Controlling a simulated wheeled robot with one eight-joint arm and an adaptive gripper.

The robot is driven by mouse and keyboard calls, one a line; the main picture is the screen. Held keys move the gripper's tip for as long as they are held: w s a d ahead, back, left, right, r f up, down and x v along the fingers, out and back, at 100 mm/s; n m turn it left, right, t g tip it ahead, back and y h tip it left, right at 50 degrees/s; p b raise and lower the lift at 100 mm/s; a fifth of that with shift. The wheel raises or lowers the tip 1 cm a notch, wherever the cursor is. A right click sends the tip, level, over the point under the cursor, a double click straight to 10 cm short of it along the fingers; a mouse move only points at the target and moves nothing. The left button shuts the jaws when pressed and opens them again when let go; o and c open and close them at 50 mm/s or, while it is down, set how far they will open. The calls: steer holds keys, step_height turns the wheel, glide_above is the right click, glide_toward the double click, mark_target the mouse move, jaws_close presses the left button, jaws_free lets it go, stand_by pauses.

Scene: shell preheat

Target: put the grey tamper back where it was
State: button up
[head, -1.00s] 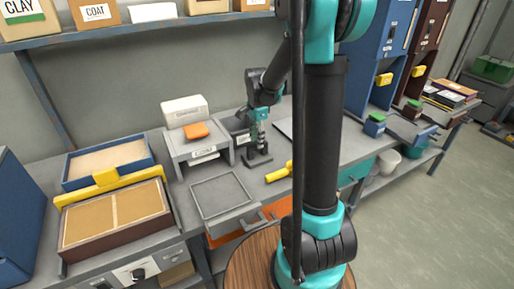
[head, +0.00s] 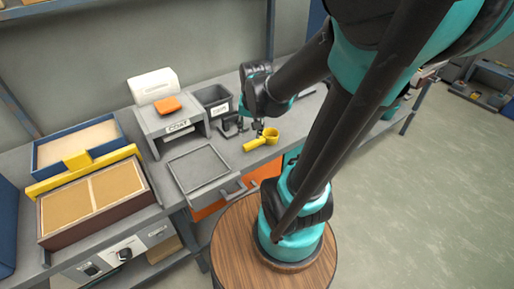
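My gripper (head: 258,127) points down over the bench, close beside a yellow cup with a handle (head: 262,140). It is small and dark here, and my arm covers part of it. I cannot tell whether its fingers are open or shut, or whether they hold anything. I cannot make out the grey tamper for sure. A dark grey item (head: 231,126) stands on the bench just left of my gripper, in front of a labelled grey bin (head: 212,97), but its shape is unclear.
In front is a square grey tray (head: 198,168). Left are a blue-framed box (head: 77,150) and a brown case with yellow bar (head: 95,200).

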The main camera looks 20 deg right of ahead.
steer(key=s+f+n+t, duration=0.1)
steer(key=s+f+n, duration=0.2)
steer(key=s, duration=0.3)
steer(key=shift+s+d+f+n, duration=0.35)
steer(key=shift+d+n, duration=0.1)
steer(key=shift+n, duration=0.25)
steer(key=shift+w, duration=0.1)
